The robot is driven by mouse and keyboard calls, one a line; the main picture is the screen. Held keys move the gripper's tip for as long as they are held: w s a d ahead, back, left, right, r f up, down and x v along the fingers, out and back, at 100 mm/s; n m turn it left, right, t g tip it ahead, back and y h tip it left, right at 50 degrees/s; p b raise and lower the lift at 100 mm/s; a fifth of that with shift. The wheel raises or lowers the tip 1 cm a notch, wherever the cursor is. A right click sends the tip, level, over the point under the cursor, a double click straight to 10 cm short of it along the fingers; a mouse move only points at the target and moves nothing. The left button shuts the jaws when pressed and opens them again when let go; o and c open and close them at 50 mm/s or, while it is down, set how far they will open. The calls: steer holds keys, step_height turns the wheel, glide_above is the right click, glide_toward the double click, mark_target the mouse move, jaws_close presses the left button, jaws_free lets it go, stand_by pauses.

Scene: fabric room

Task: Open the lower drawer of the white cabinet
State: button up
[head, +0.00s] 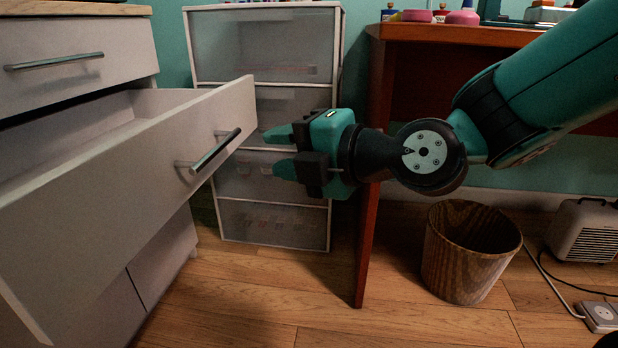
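The white cabinet (75,77) stands at the left with a wooden top. Its upper drawer is closed and has a metal bar handle (54,61). The drawer below it (130,215) is pulled far out, and its inside looks empty where it shows. That drawer's bar handle (215,151) is on its front. My gripper (280,152) is to the right of this handle, apart from it, with its two teal fingers pointing left. The fingers are spread with a gap between them and hold nothing. Further cabinet fronts below are partly hidden by the open drawer.
A translucent drawer tower (270,205) stands behind my gripper. A red-brown desk (367,240) is right of it. A wooden bin (470,250), a heater (584,230) and a power strip (601,316) with a cable are on the floor at right. The front middle floor is clear.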

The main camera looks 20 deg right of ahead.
steer(key=b+v, duration=0.2)
steer(key=v, duration=0.2)
stand_by(0.3)
steer(key=s+d+r+m+g+h+p, duration=0.2)
steer(key=s+r+m+g+h+p, duration=0.35)
steer(key=m+p, duration=0.6)
steer(key=s+d+r+m+g+h+p, duration=0.2)
steer(key=s+r+m+g+p, duration=0.55)
steer(key=p, duration=0.75)
step_height(320, 180, up, 37)
steer(key=s+m+t+p, duration=0.1)
steer(key=p, duration=3.4)
steer(key=shift+s+m+y+p, duration=0.2)
steer(key=shift+m+y+p, duration=0.1)
steer(key=shift+y, duration=0.05)
